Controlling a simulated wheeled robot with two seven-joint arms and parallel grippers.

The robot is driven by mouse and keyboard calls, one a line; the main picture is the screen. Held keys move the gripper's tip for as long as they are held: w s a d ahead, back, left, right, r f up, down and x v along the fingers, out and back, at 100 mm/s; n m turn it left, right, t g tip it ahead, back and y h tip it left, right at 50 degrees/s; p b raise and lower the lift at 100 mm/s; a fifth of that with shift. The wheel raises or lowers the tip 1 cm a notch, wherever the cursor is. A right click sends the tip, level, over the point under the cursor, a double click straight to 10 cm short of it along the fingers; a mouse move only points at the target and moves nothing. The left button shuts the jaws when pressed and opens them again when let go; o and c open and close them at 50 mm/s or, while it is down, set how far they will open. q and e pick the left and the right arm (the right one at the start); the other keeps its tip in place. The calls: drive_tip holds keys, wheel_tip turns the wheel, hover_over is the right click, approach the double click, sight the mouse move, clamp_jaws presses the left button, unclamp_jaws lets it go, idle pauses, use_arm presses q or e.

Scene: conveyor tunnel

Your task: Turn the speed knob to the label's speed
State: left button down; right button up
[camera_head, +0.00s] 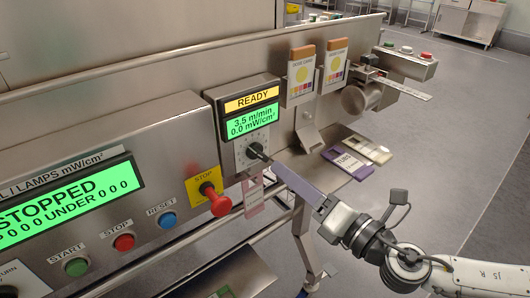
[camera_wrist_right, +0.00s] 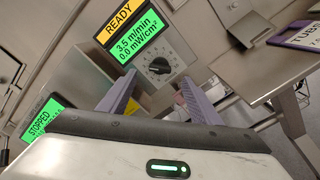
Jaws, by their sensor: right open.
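The speed knob (camera_head: 256,150) is a black pointer knob on a pale dial plate below the small green display (camera_head: 251,120), which reads 3.5 m/min and 0.0 mW/cm² under a yellow READY strip. In the right wrist view the knob (camera_wrist_right: 160,66) sits just beyond and between my fingertips. My right gripper (camera_head: 275,166) points at the dial from the right; its purple fingers (camera_wrist_right: 160,88) are open and empty, apart from the knob. A purple-edged card (camera_head: 347,163) starting "TUBE" lies on the shelf; its small print is unreadable. My left gripper is out of view.
A red stop knob (camera_head: 217,201) on a yellow plate stands out left of the dial. START (camera_head: 76,267), STOP (camera_head: 124,242) and RESET (camera_head: 168,220) buttons line the panel. A pink tag (camera_head: 253,196) hangs below the dial. Two cards (camera_head: 302,74) stand in holders above.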

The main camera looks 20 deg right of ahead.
sight(265, 156)
drive_tip(key=p+x, duration=0.2)
drive_tip(key=x, duration=0.6)
drive_tip(key=shift+w+a, duration=0.1)
drive_tip(key=shift+w, duration=0.1)
drive_tip(key=shift+w+a+f, duration=0.15)
drive_tip(key=shift+w+a, duration=0.1)
drive_tip(key=shift+w, duration=0.35)
drive_tip(key=c, duration=1)
drive_tip(key=shift+c, duration=0.2)
